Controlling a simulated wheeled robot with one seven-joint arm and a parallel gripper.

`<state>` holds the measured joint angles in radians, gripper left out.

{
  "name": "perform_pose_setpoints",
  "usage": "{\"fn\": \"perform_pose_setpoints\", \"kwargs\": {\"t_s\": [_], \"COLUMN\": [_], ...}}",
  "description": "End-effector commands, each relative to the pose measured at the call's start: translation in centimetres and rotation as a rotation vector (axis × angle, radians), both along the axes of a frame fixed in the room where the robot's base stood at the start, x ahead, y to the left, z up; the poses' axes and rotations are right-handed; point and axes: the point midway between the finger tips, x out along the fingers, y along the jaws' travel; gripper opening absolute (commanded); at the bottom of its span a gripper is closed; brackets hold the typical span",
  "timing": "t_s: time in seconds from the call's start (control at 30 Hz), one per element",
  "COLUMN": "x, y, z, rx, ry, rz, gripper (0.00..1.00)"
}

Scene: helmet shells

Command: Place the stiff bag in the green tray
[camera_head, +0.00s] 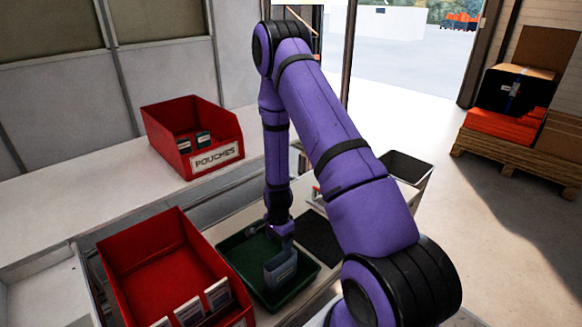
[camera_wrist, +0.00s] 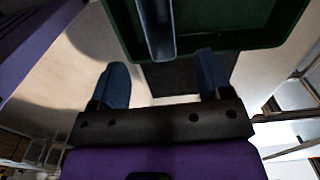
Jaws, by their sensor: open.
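The green tray (camera_head: 232,257) lies on the bench near the centre of the head view. Its near wall also shows at the top of the wrist view (camera_wrist: 240,42). A grey-blue stiff bag (camera_head: 281,270) stands roughly upright inside the tray. It shows narrow and edge-on in the wrist view (camera_wrist: 157,30). My gripper (camera_wrist: 163,64) is open, with its two blue fingers wide apart and nothing between them. In the head view my gripper (camera_head: 275,230) is close above and behind the bag, partly hidden by the wrist. The bag appears clear of the fingers.
A red bin labelled POUCHES (camera_head: 190,135) with small dark packs stands at the back left. Another red bin (camera_head: 165,265) with several pale packs is left of the tray. A dark mat (camera_head: 320,238) and a grey open container (camera_head: 407,168) lie right of it.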

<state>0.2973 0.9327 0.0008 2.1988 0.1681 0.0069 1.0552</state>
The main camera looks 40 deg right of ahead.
Motion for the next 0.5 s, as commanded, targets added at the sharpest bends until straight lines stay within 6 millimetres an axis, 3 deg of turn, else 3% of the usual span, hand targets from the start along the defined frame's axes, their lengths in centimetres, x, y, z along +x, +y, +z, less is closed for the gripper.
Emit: {"fn": "perform_pose_setpoints", "kwargs": {"t_s": [0.23, 0.5], "x": [2.5, 3.0], "y": [1.2, 3.5], "z": [8.4, 19.5], "rx": [-0.008, -0.028], "ry": [-0.064, -0.132], "rz": [0.163, 0.4], "gripper": [0.72, 0.72]}}
